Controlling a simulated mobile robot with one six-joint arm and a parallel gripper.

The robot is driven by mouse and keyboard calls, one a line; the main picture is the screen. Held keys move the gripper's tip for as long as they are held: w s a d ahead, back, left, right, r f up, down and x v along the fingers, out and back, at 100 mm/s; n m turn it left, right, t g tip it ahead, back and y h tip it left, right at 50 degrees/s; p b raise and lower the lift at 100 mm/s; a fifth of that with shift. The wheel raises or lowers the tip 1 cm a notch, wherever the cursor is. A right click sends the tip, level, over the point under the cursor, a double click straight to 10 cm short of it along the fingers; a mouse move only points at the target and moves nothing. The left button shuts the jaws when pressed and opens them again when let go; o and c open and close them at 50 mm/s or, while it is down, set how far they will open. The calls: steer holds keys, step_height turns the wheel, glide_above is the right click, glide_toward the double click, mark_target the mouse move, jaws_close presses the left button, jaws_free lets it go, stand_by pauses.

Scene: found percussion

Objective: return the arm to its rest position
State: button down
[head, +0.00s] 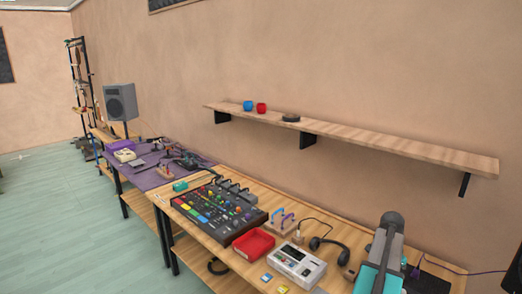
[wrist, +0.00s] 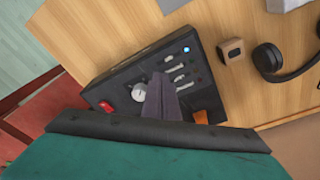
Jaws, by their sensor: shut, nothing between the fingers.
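My gripper (wrist: 160,82) shows in the wrist view as two dark grey fingers pressed together, with nothing between them. It is in front of a black control box (wrist: 125,82) with a red switch, a silver knob, several sliders, a blue light and an orange piece. I cannot tell whether the fingertips touch the box. In the head view my teal and grey arm (head: 385,250) stands at the lower right over the near end of the wooden table (head: 325,222). The fingers are hidden there.
Headphones (head: 328,250), a white device (head: 296,265), a red tray (head: 254,245) and a large black mixer (head: 218,211) lie left of my arm. A wall shelf (head: 370,140) with two small cups runs above. Green floor (head: 70,220) is open at left.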

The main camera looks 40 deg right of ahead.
steer(key=w+a+f+n, duration=0.3)
steer(key=w+a+n, duration=0.1)
steer(key=w+a, duration=0.55)
steer(key=w+a+f+n, duration=0.3)
steer(key=w+a+n, duration=0.1)
steer(key=w+a, duration=0.55)
steer(key=w+a+f+n, duration=0.3)
steer(key=w+a+n, duration=0.1)
steer(key=w+a, duration=0.55)
steer(key=w+a+f+n, duration=0.15)
steer(key=a+n, duration=0.25)
steer(key=a, duration=0.8)
steer(key=a+f+n+y, duration=0.1)
steer(key=a+f+n, duration=0.25)
steer(key=a, duration=0.85)
steer(key=w+a+f+n, duration=0.15)
steer(key=a+n, duration=0.35)
steer(key=a, duration=0.7)
steer(key=s+f+g+b, duration=0.5)
steer(key=s+f+b, duration=0.5)
steer(key=s+f, duration=1.6)
step_height(320, 180, down, 4)
steer(key=shift+a+r, duration=0.25)
steer(key=shift+a, duration=0.15)
